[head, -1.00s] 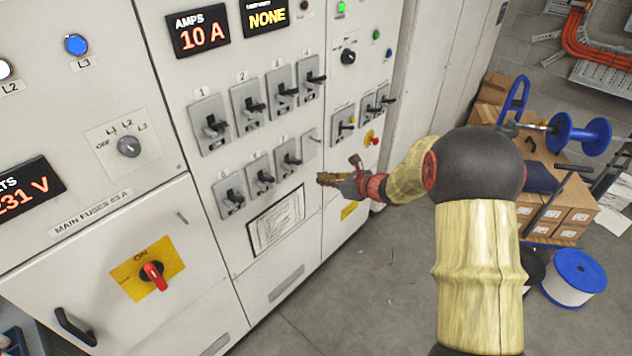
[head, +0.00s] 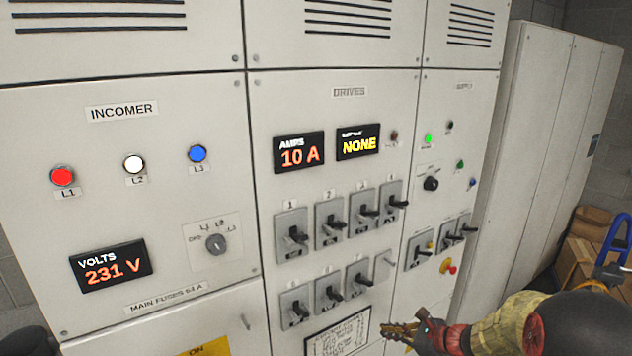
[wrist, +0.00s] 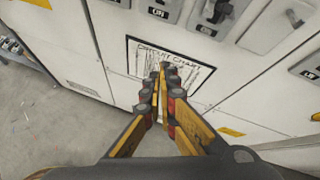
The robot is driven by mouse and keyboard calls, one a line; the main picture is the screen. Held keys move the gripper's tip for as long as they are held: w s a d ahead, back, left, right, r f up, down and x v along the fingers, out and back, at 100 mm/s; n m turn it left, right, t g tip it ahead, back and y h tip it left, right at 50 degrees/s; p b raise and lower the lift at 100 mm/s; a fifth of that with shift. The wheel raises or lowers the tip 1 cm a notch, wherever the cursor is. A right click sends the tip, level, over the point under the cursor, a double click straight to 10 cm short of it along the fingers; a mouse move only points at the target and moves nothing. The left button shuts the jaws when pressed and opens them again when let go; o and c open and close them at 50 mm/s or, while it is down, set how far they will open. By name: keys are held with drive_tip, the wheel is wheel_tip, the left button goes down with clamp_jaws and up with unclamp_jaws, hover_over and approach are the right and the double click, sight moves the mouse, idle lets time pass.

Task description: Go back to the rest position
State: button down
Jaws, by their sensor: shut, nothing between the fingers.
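My gripper (head: 402,334) is in front of the lower right part of the drives cabinet (head: 262,120) in the head view, near the framed circuit chart (head: 338,333). It is empty. In the wrist view its two yellow and black fingers (wrist: 166,95) come together at the tips, in front of the circuit chart (wrist: 190,68). My arm runs off the lower right of the head view. I cannot tell the exact gap between the fingertips and the panel.
The drives panel has two rows of switches (head: 332,222). A red and yellow button (head: 447,266) is close above my gripper. The red main handle is out of the head view. Boxes and a blue trolley (head: 615,240) stand at the right.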

drive_tip(key=s+a+r+n+g+h, duration=0.1)
drive_tip(key=s+a+r+n+g, duration=0.15)
drive_tip(key=s+n, duration=0.6)
drive_tip(key=s+a+r+n+g+h, duration=0.15)
drive_tip(key=s+a+n+g, duration=0.35)
drive_tip(key=s, duration=0.7)
drive_tip(key=s+d+r+n+t+h, duration=0.2)
drive_tip(key=s+r+n, duration=0.3)
drive_tip(key=s+r, duration=0.2)
drive_tip(key=s+d+r+n+t+h+b, duration=0.1)
drive_tip(key=s+d+r+n+t+h, duration=0.1)
drive_tip(key=s+r+n, duration=0.4)
drive_tip(key=s+r+h, duration=0.1)
drive_tip(key=s, duration=0.1)
drive_tip(key=shift+s+b, duration=0.3)
drive_tip(key=shift+t, duration=0.25)
